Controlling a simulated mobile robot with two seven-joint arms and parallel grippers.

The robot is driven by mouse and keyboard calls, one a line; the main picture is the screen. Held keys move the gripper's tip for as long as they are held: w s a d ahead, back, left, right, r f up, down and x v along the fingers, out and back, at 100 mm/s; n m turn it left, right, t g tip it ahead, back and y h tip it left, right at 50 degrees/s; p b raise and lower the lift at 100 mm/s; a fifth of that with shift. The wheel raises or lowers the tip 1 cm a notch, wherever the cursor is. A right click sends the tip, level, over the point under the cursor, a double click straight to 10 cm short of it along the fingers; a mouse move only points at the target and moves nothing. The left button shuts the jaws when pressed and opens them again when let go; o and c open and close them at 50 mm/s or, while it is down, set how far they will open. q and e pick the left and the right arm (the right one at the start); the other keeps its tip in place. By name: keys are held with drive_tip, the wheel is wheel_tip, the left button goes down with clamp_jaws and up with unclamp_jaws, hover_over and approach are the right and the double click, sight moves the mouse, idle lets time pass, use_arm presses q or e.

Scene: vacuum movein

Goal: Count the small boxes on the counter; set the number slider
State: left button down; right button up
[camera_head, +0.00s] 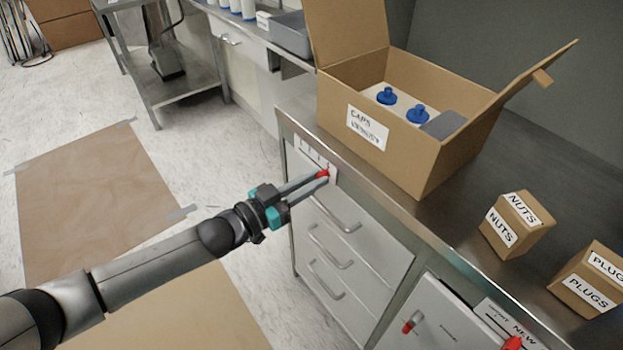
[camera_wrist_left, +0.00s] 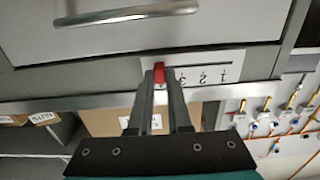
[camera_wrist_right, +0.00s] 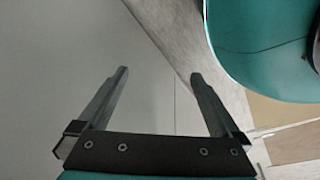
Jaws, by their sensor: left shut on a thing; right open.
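My left gripper (camera_head: 320,177) is shut on the red slider knob (camera_head: 323,173) on the counter's front. The knob (camera_wrist_left: 158,74) also shows between the fingertips in the left wrist view, on a white number strip (camera_wrist_left: 215,69) seen upside down. Numerals show on one side of the knob; the fingers hide part of the strip. On the counter (camera_head: 455,230) stand a small NUTS box (camera_head: 516,225) and a small PLUGS box (camera_head: 592,280), cut by the picture's edge. My right gripper (camera_wrist_right: 158,85) is open and empty in its wrist view.
A large open carton (camera_head: 365,130) marked CAPS, holding blue-capped items, stands on the counter left of the small boxes. Drawers (camera_head: 345,250) lie under the slider. Another red knob (camera_head: 411,323) is on a lower white panel.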

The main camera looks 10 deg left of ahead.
use_arm(q)
drive_tip(key=c, duration=0.9)
unclamp_jaws()
drive_tip(key=shift+s+d, duration=0.15)
drive_tip(key=shift+d, duration=0.1)
drive_tip(key=shift+c, duration=0.2)
drive_tip(key=shift+o, duration=0.5)
drive_tip(key=shift+a, duration=0.1)
drive_tip(key=shift+a, duration=0.1)
use_arm(e)
drive_tip(key=shift+r, duration=0.1)
use_arm(q)
drive_tip(key=p+v, duration=0.4)
drive_tip(key=v, duration=1.1)
use_arm(e)
drive_tip(key=s+d+f, duration=0.1)
drive_tip(key=s+d, duration=0.3)
drive_tip(key=s, duration=0.2)
drive_tip(key=shift+s+f, duration=0.35)
